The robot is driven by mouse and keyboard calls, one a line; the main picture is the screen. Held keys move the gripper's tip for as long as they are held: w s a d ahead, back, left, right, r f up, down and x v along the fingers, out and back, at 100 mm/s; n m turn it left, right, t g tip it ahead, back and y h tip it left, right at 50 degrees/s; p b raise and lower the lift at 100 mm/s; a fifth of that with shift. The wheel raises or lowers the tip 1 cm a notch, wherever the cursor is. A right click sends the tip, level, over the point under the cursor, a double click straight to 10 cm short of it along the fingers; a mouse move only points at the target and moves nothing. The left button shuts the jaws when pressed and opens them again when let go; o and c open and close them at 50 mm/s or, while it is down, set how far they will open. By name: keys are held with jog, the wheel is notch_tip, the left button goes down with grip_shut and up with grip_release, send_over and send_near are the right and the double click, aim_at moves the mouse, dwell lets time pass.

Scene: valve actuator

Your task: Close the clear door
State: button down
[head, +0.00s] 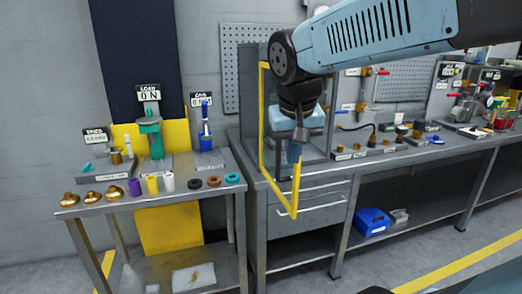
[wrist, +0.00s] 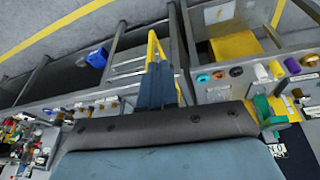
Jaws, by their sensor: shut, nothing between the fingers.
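The clear door has a yellow frame (head: 278,194) and stands swung out from the front of a grey cabinet (head: 318,145) on the workbench. Its clear pane is hard to make out. My arm hides the door's upper right part.
A lower side table (head: 150,203) at left holds brass parts, coloured cylinders and rings. Valve fittings stand along the bench to the right. Drawers (head: 308,205) sit below the cabinet, and a blue bin (head: 373,222) is on the lower shelf.

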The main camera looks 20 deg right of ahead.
jog(key=w+a+r+m+g+h, duration=0.1)
jog(key=w+a+m+g+h, duration=0.15)
jog(key=w+a, duration=0.45)
jog(key=w+a+r+m+g+h, duration=0.1)
jog(key=w+a+m+h, duration=0.25)
jog(key=w, duration=0.65)
jog(key=s+d+f, duration=0.1)
jog(key=d+f, duration=0.7)
jog(key=d, duration=0.2)
jog(key=shift+s, duration=0.15)
jog(key=shift+t, duration=0.25)
